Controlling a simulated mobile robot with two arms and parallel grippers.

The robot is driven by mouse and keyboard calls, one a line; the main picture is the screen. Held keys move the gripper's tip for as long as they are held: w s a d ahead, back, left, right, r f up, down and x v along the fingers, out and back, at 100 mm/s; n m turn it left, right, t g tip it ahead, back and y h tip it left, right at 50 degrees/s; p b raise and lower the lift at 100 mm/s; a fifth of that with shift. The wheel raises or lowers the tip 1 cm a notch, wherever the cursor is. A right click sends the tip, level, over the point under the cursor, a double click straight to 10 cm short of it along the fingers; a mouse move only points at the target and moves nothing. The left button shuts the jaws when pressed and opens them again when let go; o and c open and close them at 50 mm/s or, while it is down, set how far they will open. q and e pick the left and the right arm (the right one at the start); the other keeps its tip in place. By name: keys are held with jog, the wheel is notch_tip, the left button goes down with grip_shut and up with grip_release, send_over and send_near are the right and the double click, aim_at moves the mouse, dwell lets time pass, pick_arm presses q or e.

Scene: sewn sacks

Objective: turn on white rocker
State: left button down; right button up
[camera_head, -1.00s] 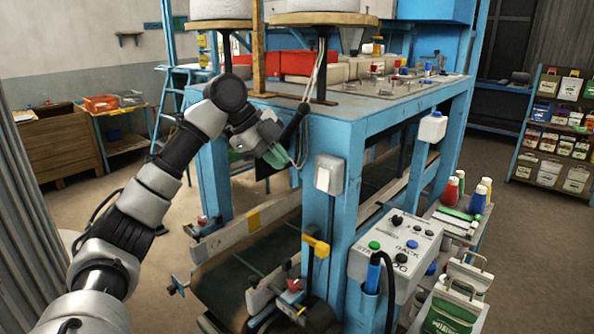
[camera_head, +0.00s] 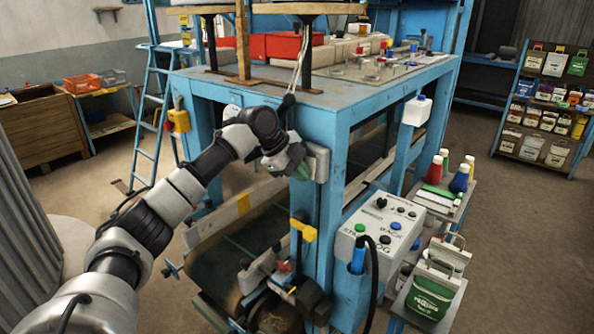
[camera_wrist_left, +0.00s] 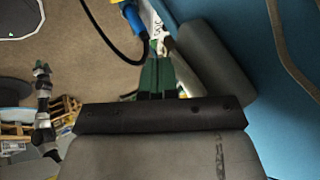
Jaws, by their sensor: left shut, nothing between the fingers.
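The white rocker is on a pale switch box (camera_head: 319,160) on the front blue post of the machine. My left arm comes in from the left, and its gripper (camera_head: 302,174) is right at the box's left side, covering part of it. The rocker's face and its position are hidden. In the left wrist view, the green fingers (camera_wrist_left: 158,77) are shut with nothing between them. A grey box-like shape (camera_wrist_left: 212,58), probably the switch box, is just right of the fingers against the blue post. I cannot tell whether they touch. My right gripper is not in view.
A control box (camera_head: 380,232) with coloured knobs and a black cable stands right of the post. A yellow-handled lever (camera_head: 303,230) is below the gripper. A second white box (camera_head: 416,111) hangs on another leg. A conveyor (camera_head: 235,262) runs under the bench.

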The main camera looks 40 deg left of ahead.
pick_arm(q)
jog(key=shift+w+t+b, duration=0.25)
jog(key=shift+t+b, duration=0.05)
jog(key=shift+b, duration=0.1)
